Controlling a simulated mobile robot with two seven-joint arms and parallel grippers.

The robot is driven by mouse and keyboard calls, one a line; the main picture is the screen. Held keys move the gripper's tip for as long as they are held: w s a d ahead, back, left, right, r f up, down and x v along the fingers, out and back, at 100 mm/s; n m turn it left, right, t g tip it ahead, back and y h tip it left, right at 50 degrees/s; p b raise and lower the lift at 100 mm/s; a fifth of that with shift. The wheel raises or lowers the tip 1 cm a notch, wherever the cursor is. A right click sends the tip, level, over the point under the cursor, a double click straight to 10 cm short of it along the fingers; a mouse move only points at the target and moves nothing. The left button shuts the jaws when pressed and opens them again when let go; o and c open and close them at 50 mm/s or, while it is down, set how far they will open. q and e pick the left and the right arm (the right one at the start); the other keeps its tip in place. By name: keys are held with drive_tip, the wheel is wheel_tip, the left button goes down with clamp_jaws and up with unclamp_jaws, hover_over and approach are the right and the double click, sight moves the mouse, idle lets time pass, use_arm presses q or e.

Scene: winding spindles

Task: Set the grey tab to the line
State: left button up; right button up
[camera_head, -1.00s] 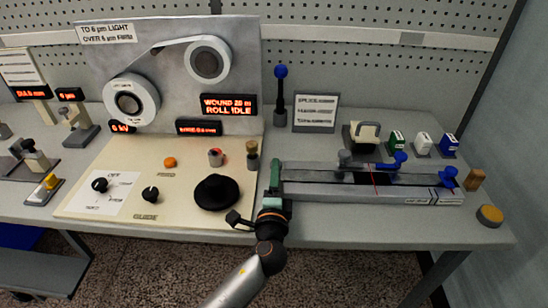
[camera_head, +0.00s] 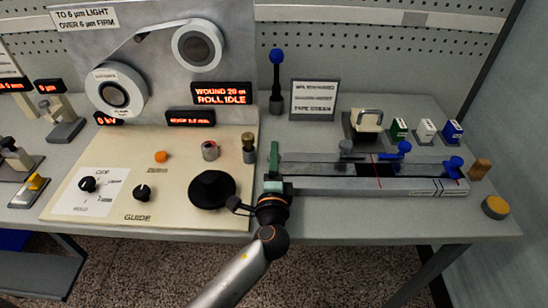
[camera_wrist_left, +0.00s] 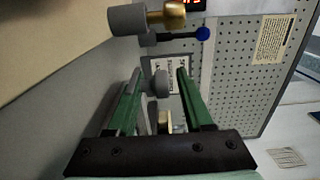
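The grey tab (camera_head: 346,149) stands on the long grey rail fixture (camera_head: 330,186), left of the thin red line (camera_head: 378,172). My left gripper (camera_head: 274,155) is at the rail's left end, apart from the grey tab. In the left wrist view its green fingers (camera_wrist_left: 160,75) are open. A grey knob (camera_wrist_left: 155,82), apparently the tab, shows between them, seemingly farther ahead. My right gripper is not in view.
A cream panel (camera_head: 110,215) with a black dome knob (camera_head: 212,190) and a brass knob (camera_head: 249,147) lies left of the gripper. A blue-topped lever (camera_head: 277,80) and a sign (camera_head: 314,100) stand behind. A tape dispenser (camera_head: 366,122) and small coloured blocks stand behind the rail.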

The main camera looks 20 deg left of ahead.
use_arm(q)
clamp_jaws()
idle(1.2)
